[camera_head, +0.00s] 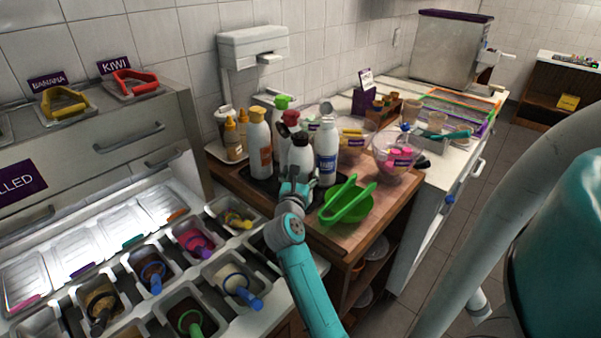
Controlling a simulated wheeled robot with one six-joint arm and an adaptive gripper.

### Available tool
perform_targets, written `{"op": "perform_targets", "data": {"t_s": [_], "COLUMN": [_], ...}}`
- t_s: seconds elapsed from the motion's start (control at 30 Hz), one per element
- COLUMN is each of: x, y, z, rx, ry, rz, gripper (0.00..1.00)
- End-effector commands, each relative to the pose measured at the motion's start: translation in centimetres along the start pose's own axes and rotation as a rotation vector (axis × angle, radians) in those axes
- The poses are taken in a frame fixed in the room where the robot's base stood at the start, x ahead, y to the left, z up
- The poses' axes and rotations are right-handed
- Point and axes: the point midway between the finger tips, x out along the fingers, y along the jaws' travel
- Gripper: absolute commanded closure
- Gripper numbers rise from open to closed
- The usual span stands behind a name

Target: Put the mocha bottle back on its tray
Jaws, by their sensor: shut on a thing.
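My gripper (297,185) is at the front of a group of squeeze bottles and is shut on the lower part of a white bottle with a dark cap, which I take to be the mocha bottle (301,157). Its label cannot be read, and its base is hidden behind my gripper. The bottle looks upright. A black tray (262,186) lies under the bottle group on the wooden counter. I cannot tell whether the held bottle touches the tray.
A white bottle with an orange label (259,145) stands to the left, and one with a blue label (327,160) stands close to the right. More bottles are behind. A green bowl (346,203) with green tongs is at front right. Clear bowls (397,160) stand further right.

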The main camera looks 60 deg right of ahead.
Motion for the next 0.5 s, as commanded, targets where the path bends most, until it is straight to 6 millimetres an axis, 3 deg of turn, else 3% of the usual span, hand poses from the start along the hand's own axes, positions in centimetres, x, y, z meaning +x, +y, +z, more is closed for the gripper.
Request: {"op": "perform_targets", "data": {"t_s": [0.03, 0.07, 0.1, 0.13, 0.5], "x": [-0.01, 0.00, -0.01, 0.00, 0.00], "y": [0.01, -0.01, 0.00, 0.00, 0.00], "z": [0.15, -0.13, -0.12, -0.12, 0.07], "rx": [0.001, 0.000, 0.000, 0.000, 0.000], "ry": [-0.005, 0.001, 0.001, 0.001, 0.000], "rz": [0.001, 0.000, 0.000, 0.000, 0.000], "gripper": [0.56, 0.14, 0.04, 0.00, 0.00]}}
